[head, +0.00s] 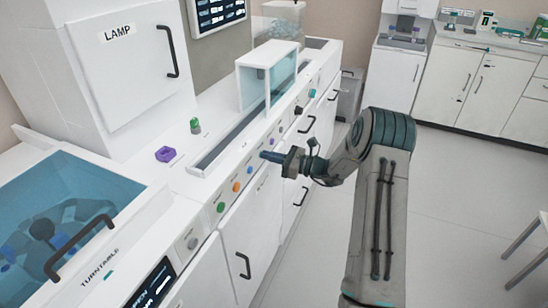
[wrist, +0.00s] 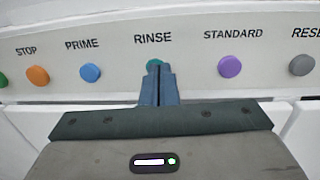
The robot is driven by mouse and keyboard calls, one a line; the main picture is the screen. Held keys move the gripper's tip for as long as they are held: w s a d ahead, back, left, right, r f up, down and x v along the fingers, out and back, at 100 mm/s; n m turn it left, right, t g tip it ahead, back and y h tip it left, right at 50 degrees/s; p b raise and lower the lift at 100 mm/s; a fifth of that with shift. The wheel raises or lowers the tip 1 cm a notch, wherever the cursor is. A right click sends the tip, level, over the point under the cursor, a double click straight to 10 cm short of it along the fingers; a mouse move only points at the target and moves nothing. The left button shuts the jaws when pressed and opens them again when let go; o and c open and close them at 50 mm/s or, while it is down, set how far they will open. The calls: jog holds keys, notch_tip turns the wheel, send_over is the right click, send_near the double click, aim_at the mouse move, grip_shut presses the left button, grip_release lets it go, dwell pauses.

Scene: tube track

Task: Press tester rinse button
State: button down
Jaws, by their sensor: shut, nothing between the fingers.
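The teal rinse button (wrist: 154,63) sits under the label RINSE on the white front panel in the wrist view. My gripper (wrist: 158,72) is shut and empty, its blue fingers together and pointing at this button. The fingertips cover the button's lower part; I cannot tell whether they touch it. In the head view my gripper (head: 264,156) reaches the panel from the right, and the rinse button is not clearly seen behind it.
The blue prime button (wrist: 90,72) and orange stop button (wrist: 38,76) are left of it; the purple standard button (wrist: 230,66) is right. Door handles (head: 243,265) stick out below the panel. A purple block (head: 165,154) and green item (head: 195,126) stand on the counter.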

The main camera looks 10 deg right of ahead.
jog(key=v, duration=1.4)
jog(key=shift+w, duration=0.1)
